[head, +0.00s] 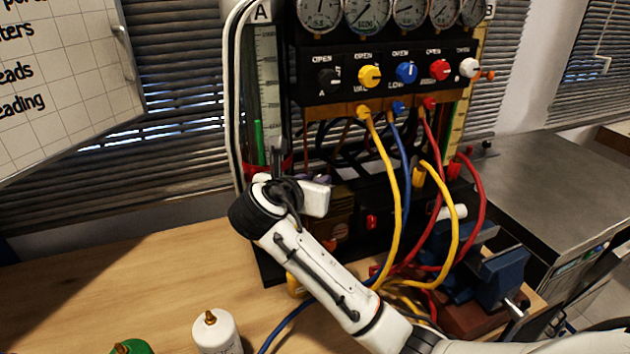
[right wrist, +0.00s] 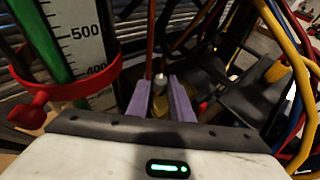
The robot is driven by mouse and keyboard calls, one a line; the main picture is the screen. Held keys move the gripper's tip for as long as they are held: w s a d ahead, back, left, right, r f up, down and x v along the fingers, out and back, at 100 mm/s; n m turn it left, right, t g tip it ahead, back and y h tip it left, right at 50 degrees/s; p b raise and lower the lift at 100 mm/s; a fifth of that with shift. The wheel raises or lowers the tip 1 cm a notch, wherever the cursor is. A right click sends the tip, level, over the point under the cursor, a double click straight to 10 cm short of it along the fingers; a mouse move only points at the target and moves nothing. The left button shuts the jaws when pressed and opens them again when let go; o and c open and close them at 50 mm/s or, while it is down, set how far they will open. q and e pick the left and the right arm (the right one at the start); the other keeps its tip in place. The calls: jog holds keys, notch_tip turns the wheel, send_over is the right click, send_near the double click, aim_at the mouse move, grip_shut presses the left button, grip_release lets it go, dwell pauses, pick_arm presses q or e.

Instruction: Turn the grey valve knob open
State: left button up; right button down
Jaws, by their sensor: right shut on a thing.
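The rig's valve panel (head: 385,72) faces me in the head view with a row of knobs. My right arm comes in from the lower right, and my right gripper (head: 317,179) is in front of the rig's lower left part, well below the panel knobs. In the right wrist view, the purple fingers of my right gripper (right wrist: 160,98) are close together around a small grey rounded piece, which looks like the grey valve knob (right wrist: 160,83). Brassy metal shows by it. In the head view the held piece is hidden. My left gripper is not in view.
Yellow hose (head: 391,190), blue hose (head: 405,165) and red hose (head: 480,200) hang right of my right gripper. A blue vise (head: 500,275) stands at the lower right. A white bottle (head: 217,335) stands at the front. The left of the wooden table (head: 130,285) is clear.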

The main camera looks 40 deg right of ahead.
jog(key=shift+s, duration=0.1)
jog(key=n+t+y, duration=0.2)
jog(key=n, duration=0.1)
jog(key=n+t+y, duration=0.1)
jog(key=y, duration=0.1)
jog(key=shift+s+d+n+t, duration=0.25)
jog(key=shift+d+n+t, duration=0.15)
jog(key=shift+s+d+n+t+y, duration=0.15)
jog(key=shift+n+t+y, duration=0.55)
jog(key=shift+n+y, duration=1.25)
jog(key=shift+y, duration=0.35)
jog(key=c, duration=1.6)
grip_release()
jog(key=shift+o, duration=0.2)
